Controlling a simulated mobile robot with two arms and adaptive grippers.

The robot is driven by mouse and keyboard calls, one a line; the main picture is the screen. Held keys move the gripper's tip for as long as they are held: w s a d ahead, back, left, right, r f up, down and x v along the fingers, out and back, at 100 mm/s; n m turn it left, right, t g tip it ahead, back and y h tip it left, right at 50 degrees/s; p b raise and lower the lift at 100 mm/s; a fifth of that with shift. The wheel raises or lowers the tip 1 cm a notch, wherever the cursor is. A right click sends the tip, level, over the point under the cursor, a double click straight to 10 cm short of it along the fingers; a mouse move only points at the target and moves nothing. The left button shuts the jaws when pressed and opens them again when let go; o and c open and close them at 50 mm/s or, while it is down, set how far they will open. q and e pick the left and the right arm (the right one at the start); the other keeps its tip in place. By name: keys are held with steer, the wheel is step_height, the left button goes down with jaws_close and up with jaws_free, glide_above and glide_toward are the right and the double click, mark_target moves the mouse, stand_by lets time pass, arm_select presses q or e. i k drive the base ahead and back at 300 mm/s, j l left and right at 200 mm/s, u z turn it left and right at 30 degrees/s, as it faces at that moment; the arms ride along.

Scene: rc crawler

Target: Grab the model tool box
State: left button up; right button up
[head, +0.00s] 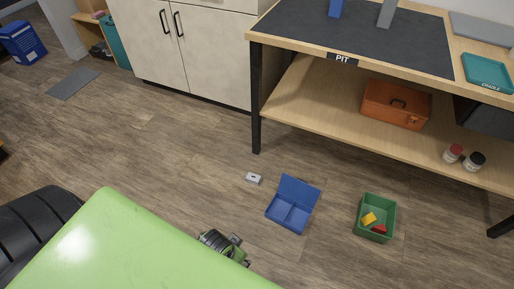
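Several boxes could be the model tool box, and I cannot tell for certain which it is. An orange-brown tool box (396,104) with a dark handle on its lid stands shut on the bench's lower shelf. A small light grey box (253,178) with a dark mark on top lies on the floor. A blue box (291,205) with its lid open and divided compartments lies on the floor to its right. Neither of my grippers can be made out, and nothing is seen touching these boxes.
A green bin (376,219) with yellow and red pieces stands on the floor. Two small jars (463,157) are on the shelf (330,105). A large green panel (130,245) and black tyre (38,230) fill the lower left, with a dark mechanism (220,242) beside them. Open floor lies centre left.

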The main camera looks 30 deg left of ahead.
mark_target(253, 179)
steer(key=u, duration=0.9)
